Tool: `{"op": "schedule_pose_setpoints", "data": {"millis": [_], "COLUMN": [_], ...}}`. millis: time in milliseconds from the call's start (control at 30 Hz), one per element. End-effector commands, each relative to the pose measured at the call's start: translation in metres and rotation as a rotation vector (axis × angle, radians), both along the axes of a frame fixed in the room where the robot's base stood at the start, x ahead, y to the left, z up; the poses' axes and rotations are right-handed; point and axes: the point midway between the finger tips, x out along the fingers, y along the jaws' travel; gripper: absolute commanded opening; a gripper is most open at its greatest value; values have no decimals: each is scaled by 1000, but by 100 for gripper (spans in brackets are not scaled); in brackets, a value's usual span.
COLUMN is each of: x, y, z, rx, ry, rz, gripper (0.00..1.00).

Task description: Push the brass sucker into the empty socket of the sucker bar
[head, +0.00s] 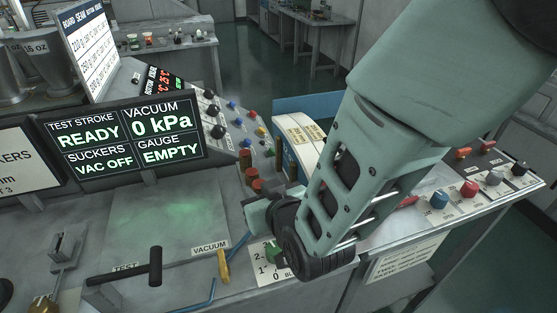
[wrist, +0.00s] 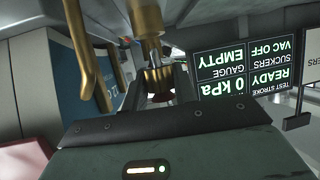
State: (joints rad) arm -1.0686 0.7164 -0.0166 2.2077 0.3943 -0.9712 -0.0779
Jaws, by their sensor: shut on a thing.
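In the wrist view my gripper (wrist: 160,80) is shut on the brass sucker (wrist: 157,75), which sits between the dark fingers with a reddish part at its lower end. A thicker brass cylinder (wrist: 147,18) stands in line with it at the top of the picture; I cannot tell whether the two touch or are apart. A second, curved brass piece (wrist: 82,45) is at the left. The bar's socket opening is not clearly seen. In the head view my gripper (head: 262,212) is over the right side of the bench, partly hidden by my wrist, and the sucker cannot be made out.
The screen (head: 125,132) reads test stroke ready, vacuum 0 kPa, suckers vac off, gauge empty. A black T-handle (head: 130,270) and a yellow vacuum lever (head: 223,266) stand at the bench front. Several knobs line the panel (head: 225,125). The bench plate (head: 165,225) is clear.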

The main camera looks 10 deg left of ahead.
Motion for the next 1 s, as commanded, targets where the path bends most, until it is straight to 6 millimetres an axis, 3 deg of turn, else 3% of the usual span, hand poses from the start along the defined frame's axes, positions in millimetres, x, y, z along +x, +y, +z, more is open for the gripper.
{"op": "schedule_pose_setpoints", "data": {"millis": [1000], "x": [0], "y": [0], "z": [-25], "rx": [0], "ry": [0], "rz": [0], "gripper": [5]}}
